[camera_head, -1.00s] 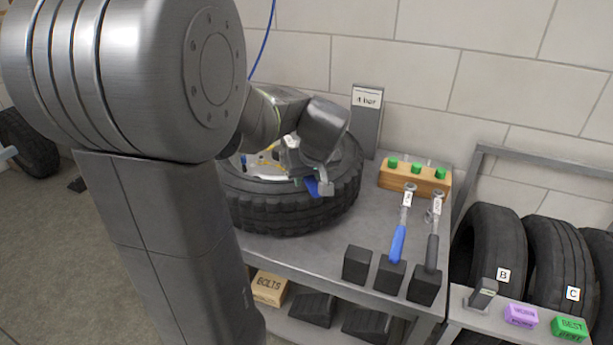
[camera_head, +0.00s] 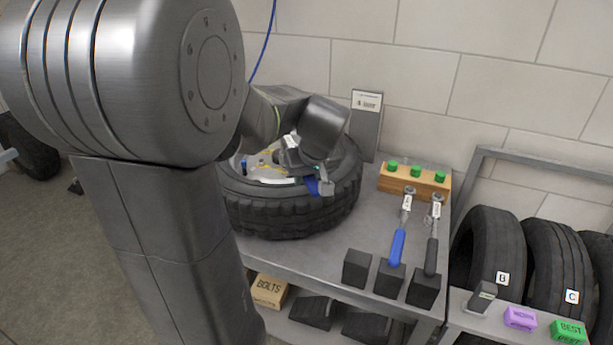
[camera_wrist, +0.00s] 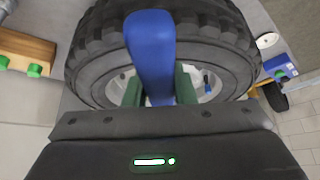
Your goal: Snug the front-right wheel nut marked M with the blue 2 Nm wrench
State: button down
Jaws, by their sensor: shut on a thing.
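My gripper (camera_head: 318,182) is over the right side of a tyre (camera_head: 300,215) that lies flat on the bench. It is shut on a blue handle (camera_wrist: 150,45), which stands between the green finger pads in the wrist view; I take it for a wrench handle. The far end of this tool is hidden. Another blue-handled wrench (camera_head: 397,246) leans in a black block on the bench, with a white tag near its head. The wheel's light centre (camera_head: 265,172) shows partly behind my arm. I cannot make out a nut marked M.
A dark-handled wrench (camera_head: 432,252) stands beside the blue one. The black block (camera_head: 357,266) at left holds nothing visible. A wooden block with green knobs (camera_head: 414,180) is at the back. Tyres marked B (camera_head: 490,245) and C (camera_head: 555,260) stand at right. A bolts box (camera_head: 269,291) is below.

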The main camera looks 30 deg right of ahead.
jog(key=shift+r, duration=0.1)
jog(key=shift+r+p, duration=1.45)
jog(key=shift+r, duration=0.55)
jog(key=c, duration=1.9)
grip_release()
grip_shut()
